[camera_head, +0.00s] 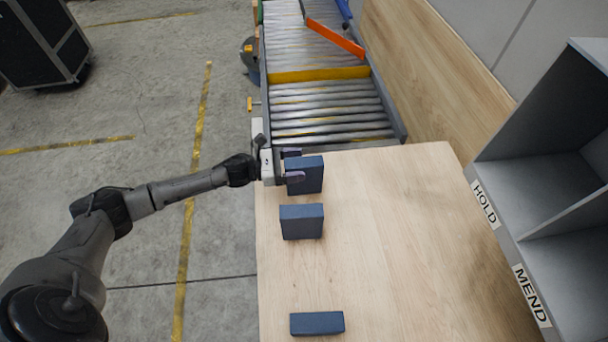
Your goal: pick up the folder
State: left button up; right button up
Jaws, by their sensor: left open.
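Three dark blue box-like items stand on the wooden table; I cannot tell which one is the folder. The far blue item (309,174) stands upright near the table's back left edge. The middle blue item (302,222) stands a little nearer, and the near blue item (317,323) is low and flat-looking at the front. My left gripper (292,165) is open at the left side of the far blue item. One finger overlaps its near face and the other shows at its far side; contact cannot be told. My right gripper is out of view.
The wooden table (384,240) is clear to the right of the blue items. A grey shelf unit (500,235) labelled HOLD and MEND stands at the right. A roller conveyor (330,110) with a yellow bar joins the table's back. A wooden panel (425,65) borders the conveyor.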

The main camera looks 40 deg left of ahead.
pick_arm(q)
jog(key=shift+w+d, duration=0.1)
jog(key=shift+d, duration=0.05)
jog(key=shift+c, duration=0.2)
grip_shut()
dwell(0.5)
